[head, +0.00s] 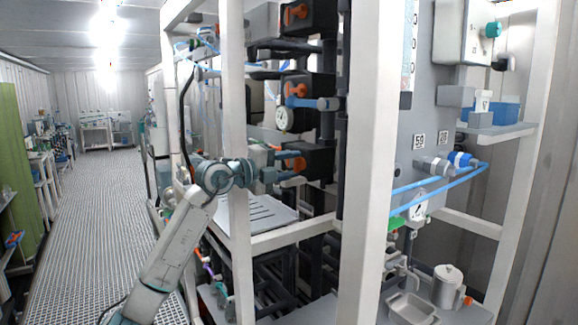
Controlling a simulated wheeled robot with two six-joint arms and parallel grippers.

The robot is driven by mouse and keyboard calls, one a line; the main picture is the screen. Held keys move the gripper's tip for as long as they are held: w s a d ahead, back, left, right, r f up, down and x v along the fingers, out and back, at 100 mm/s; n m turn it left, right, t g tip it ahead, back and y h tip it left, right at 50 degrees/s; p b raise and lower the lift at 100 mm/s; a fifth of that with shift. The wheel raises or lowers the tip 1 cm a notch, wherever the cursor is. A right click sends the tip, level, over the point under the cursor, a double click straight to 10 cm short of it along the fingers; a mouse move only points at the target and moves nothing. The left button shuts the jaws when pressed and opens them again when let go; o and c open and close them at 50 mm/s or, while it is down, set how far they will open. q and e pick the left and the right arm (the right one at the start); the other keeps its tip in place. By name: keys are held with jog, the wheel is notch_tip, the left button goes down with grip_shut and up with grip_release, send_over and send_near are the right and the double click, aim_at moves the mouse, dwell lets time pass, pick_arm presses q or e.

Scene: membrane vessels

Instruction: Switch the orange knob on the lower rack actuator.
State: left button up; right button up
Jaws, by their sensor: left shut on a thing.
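The lower rack actuator (318,161) is a black box on the rack, behind the white front posts. Its orange knob (299,164) faces left and is partly covered by my fingers. My left gripper (287,164) reaches in from the left at the knob's height, with one finger above and one below. It is shut on the orange knob. The knob's exact angle is hard to tell at this size. My right gripper is not in view.
Two more black actuators with orange knobs, the middle one (296,90) and the top one (295,14), sit above. A white post (235,150) stands close beside my left arm. A grey panel with a gauge (418,207) is at right. The aisle (100,220) at left is clear.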

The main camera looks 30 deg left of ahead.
pick_arm(q)
jog(key=o, duration=1)
jog(key=b+v, duration=0.7)
jog(key=v, duration=0.4)
jog(key=shift+b, duration=0.3)
jog(key=shift+w+f, duration=0.15)
